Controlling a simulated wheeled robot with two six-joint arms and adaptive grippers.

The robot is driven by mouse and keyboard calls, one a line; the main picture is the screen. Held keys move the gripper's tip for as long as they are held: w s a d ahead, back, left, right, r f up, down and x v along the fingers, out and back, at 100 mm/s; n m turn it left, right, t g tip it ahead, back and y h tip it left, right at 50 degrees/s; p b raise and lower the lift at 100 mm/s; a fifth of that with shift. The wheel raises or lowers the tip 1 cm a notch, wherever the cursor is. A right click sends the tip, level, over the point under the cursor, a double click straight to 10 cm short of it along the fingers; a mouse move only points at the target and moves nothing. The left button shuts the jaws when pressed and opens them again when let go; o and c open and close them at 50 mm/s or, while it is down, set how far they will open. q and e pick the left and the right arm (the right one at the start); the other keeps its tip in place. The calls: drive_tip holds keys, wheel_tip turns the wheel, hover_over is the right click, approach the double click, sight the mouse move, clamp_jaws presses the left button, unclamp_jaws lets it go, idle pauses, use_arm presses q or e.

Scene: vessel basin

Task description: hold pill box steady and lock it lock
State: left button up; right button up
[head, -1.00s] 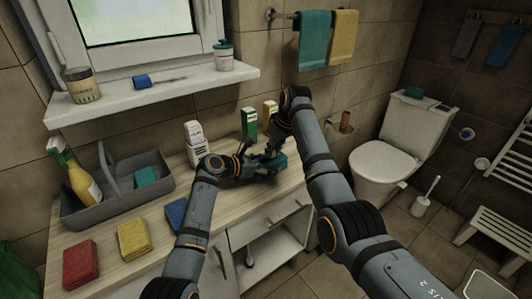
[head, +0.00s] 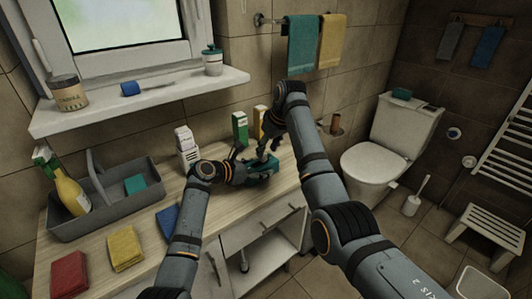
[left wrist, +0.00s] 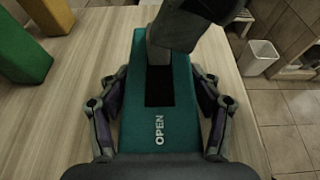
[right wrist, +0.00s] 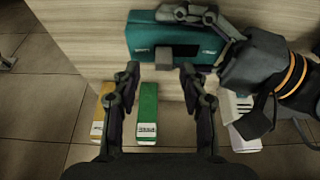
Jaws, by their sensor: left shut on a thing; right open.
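The teal pill box (head: 262,180) lies on the counter near its right end. In the left wrist view the pill box (left wrist: 158,128) has the word OPEN at the near end and a dark slot. A grey upright block (left wrist: 158,45) stands at the slot's far part; a dark piece above hides the far end. My left gripper (left wrist: 158,80) is shut on the box, one finger along each side. My right gripper (right wrist: 160,70) is open beside the box; the grey block (right wrist: 183,50) shows near its right fingertip. I cannot tell whether they touch.
A green carton (head: 240,127) and an orange carton (head: 259,122) stand behind the box. A grey caddy (head: 108,212) and blue, yellow and red cloths lie further left. The counter's front edge is close to the box.

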drive_tip(key=v, duration=0.9)
use_arm(q)
drive_tip(key=o, duration=1.3)
drive_tip(key=shift+o, duration=0.2)
drive_tip(key=v, duration=1.1)
drive_tip(key=shift+s+a, duration=0.15)
drive_tip(key=shift+s+a+r, duration=0.1)
drive_tip(key=shift+s+a, duration=0.1)
drive_tip(key=shift+s, duration=0.05)
